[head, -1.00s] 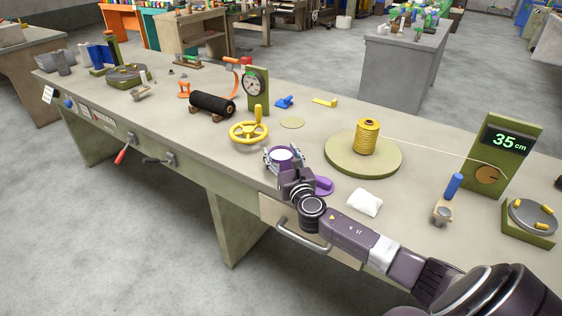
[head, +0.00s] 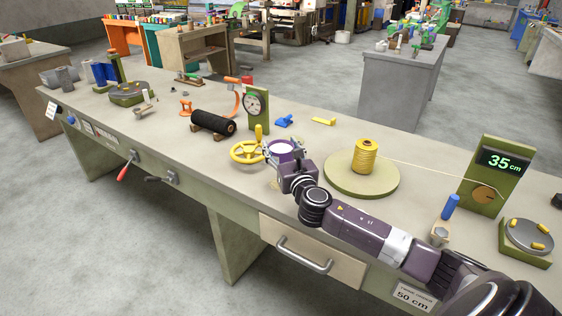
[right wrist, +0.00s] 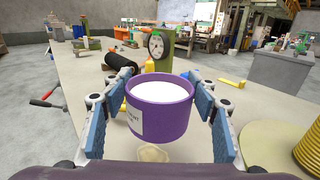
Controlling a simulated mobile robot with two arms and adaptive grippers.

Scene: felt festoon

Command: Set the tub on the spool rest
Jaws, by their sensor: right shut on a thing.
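My right gripper (head: 284,158) is shut on a purple tub (right wrist: 161,108) with a white top surface and a pale label. The right wrist view shows the tub upright between the two blue finger pads, held above the bench. The tub also shows in the head view (head: 281,149), partly covered by the gripper. I cannot tell for sure which thing is the spool rest. A black roll (head: 211,122) lies on a small wooden cradle (head: 197,127), left of the tub. A yellow thread spool (head: 365,156) stands on a round green base (head: 342,181). My left gripper is not in view.
A pale tan patch or disc (right wrist: 152,153) lies below the tub. A blue item (head: 284,121) and a yellow item (head: 324,121) lie farther back, with bare bench around them.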

